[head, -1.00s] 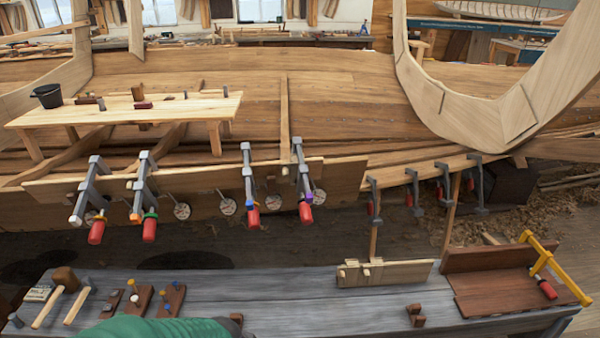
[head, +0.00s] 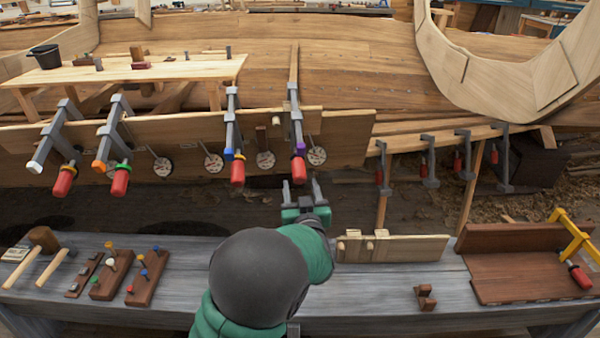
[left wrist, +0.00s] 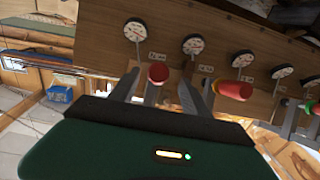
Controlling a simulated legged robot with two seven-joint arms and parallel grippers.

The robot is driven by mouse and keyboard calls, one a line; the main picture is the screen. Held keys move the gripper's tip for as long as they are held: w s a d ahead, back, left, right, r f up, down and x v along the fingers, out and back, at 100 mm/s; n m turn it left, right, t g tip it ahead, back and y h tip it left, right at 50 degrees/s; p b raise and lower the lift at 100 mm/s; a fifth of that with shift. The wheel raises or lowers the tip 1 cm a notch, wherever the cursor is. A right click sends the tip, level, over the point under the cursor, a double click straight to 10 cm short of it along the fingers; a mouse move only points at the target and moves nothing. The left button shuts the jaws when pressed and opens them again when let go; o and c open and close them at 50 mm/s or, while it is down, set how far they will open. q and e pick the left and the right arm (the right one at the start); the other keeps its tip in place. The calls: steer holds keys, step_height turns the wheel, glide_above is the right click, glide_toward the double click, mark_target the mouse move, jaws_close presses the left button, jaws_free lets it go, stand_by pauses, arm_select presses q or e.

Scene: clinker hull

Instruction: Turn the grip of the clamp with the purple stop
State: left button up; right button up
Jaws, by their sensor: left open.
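The clamp with the purple stop (head: 299,147) is the rightmost of the clamps on the long plank. It has a grey bar and a red grip (head: 298,170) hanging down at its lower end. My left gripper (head: 302,188) is open and empty, just below this grip in the head view. In the left wrist view the red grip (left wrist: 158,73) shows end-on, between the two open fingers in the picture; I cannot tell how far beyond the tips it is. My right gripper is not in view.
The neighbouring clamp with a blue stop (head: 229,154) has its red grip (head: 237,172) to the left. Round dials (head: 316,155) sit on the plank behind.

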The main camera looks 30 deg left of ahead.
mark_target(298, 168)
arm_select(q)
steer(key=b+x, duration=0.1)
steer(key=x, duration=0.7)
steer(key=shift+w, duration=0.35)
steer(key=shift+w+a, duration=0.2)
steer(key=shift+a, duration=0.1)
steer(key=shift+d+r, duration=0.1)
steer(key=shift+c, duration=0.4)
steer(key=shift+d, duration=0.15)
steer(key=c, duration=0.5)
jaws_close()
